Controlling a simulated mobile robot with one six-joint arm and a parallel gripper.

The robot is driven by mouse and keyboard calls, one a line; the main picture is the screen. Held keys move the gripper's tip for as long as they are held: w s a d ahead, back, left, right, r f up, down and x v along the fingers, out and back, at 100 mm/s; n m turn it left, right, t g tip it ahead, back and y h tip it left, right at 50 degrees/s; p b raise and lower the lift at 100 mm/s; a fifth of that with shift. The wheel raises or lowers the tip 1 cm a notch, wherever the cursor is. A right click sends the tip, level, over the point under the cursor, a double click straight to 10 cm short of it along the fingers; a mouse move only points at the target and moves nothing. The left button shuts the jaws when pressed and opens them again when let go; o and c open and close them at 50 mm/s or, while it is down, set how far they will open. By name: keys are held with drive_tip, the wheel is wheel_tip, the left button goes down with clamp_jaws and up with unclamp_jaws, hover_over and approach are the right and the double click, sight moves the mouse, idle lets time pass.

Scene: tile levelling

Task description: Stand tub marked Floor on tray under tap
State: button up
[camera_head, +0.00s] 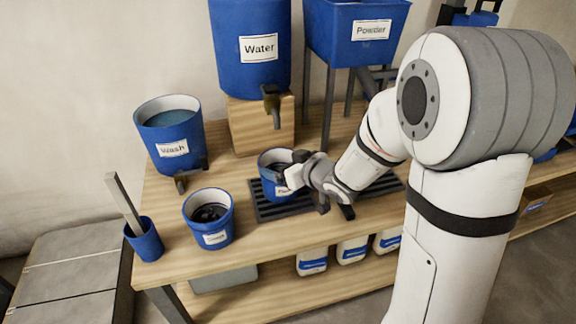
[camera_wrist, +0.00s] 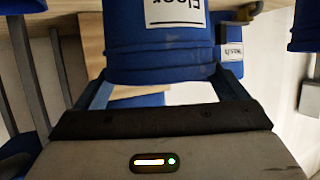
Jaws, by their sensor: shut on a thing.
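The tub marked Floor (camera_head: 269,182) is a small blue tub, upright, at the left end of the dark slatted tray (camera_head: 268,211). In the wrist view the Floor tub (camera_wrist: 160,48) fills the space between my fingers, and its label reads upside down. My gripper (camera_head: 292,178) is shut on it from the right; the fingers also show in the wrist view (camera_wrist: 165,92). The tap (camera_head: 271,96) of the Water container (camera_head: 250,48) is above and behind the tub. I cannot tell whether the tub's base touches the tray, as its far side is hidden.
A blue Wash container (camera_head: 170,133) with a tap stands at the left. Another labelled blue tub (camera_head: 209,224) sits left of the tray, and a blue cup (camera_head: 145,240) holds a grey bar. The Powder hopper (camera_head: 357,30) stands behind on legs. White bottles (camera_head: 351,250) are on the lower shelf.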

drive_tip(key=shift+f, duration=0.15)
drive_tip(key=o, duration=1.7)
